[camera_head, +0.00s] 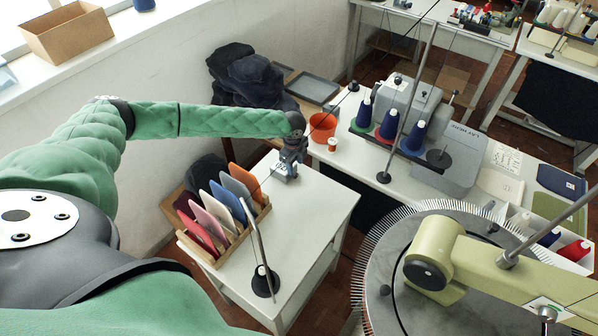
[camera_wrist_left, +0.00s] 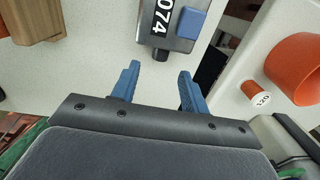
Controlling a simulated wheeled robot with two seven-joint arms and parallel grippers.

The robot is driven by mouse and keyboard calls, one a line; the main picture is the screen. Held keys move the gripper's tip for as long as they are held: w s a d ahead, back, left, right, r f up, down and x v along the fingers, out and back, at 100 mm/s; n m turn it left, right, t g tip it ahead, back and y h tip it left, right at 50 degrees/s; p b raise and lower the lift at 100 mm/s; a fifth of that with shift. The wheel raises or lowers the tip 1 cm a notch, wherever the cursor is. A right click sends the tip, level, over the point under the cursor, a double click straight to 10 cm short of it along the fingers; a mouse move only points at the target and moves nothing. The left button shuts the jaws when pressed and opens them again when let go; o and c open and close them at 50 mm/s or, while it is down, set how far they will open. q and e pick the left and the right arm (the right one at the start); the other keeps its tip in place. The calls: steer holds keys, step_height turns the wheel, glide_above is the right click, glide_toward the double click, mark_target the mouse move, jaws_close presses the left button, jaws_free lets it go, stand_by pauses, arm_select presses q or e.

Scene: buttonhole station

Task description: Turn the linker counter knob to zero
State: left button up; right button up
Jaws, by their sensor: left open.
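The linker counter (camera_wrist_left: 172,22) is a dark grey box with white digits, of which "074" shows, and a blue block on its side. Its top is cut off by the edge of the left wrist view. Its black knob (camera_wrist_left: 159,55) sticks out toward my left gripper (camera_wrist_left: 158,82), whose two blue fingers are open and empty. The knob lies just ahead of the gap between the fingertips, apart from them. In the head view my left gripper (camera_head: 291,152) hangs over the far corner of the small white table, partly hiding the counter (camera_head: 285,171). My right gripper is not in view.
A wooden rack (camera_head: 235,236) of coloured cards stands left of the counter on the small white table (camera_head: 310,212). An orange pot (camera_head: 322,127) and a small thread spool (camera_head: 332,145) stand on the neighbouring table. A thin rod on a black base (camera_head: 265,281) stands nearer.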

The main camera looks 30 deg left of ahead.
mark_target(296, 174)
arm_select(q)
step_height(296, 174, down, 4)
steer(key=shift+w+d+f+p, duration=0.1)
steer(key=shift+w+f+p, duration=0.1)
steer(key=shift+p, duration=0.8)
steer(key=shift+f, duration=0.7)
jaws_close()
